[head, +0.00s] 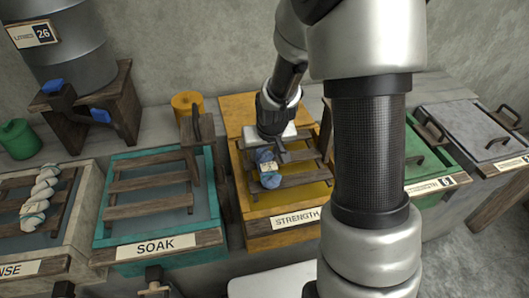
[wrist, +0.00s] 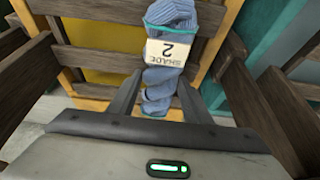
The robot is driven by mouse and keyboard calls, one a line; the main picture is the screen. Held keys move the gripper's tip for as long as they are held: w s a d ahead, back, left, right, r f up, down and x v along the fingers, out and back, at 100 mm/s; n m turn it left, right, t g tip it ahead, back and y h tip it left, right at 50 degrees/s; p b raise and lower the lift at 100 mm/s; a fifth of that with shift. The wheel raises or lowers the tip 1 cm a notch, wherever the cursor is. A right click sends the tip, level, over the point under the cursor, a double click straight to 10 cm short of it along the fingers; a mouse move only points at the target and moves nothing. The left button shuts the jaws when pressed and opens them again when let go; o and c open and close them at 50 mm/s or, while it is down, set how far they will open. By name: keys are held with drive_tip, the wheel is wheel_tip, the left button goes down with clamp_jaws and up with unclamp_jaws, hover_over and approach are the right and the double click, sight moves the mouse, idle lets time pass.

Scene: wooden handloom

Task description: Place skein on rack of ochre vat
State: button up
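The blue skein (head: 268,170) has a white paper tag and is at the slatted rack (head: 300,178) of the ochre vat (head: 243,206). In the wrist view the skein (wrist: 165,78) runs across the slats, its tag reading "SHADE 2". My gripper (head: 275,152) is over the ochre vat, at the skein's far end. In the wrist view the fingers of my gripper (wrist: 161,80) stand one on each side of the skein's twisted part. I cannot tell whether they press on it, nor whether its full weight rests on the slats.
The teal SOAK vat (head: 157,247) with an empty rack (head: 150,186) stands left of the ochre one. Further left, a pale skein (head: 40,197) lies on another rack. A lidded green vat (head: 435,170) and a grey-lidded vat (head: 470,128) stand to the right.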

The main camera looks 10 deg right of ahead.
drive_tip(key=o, duration=0.4)
drive_tip(key=shift+o, duration=0.2)
drive_tip(key=shift+r, duration=0.1)
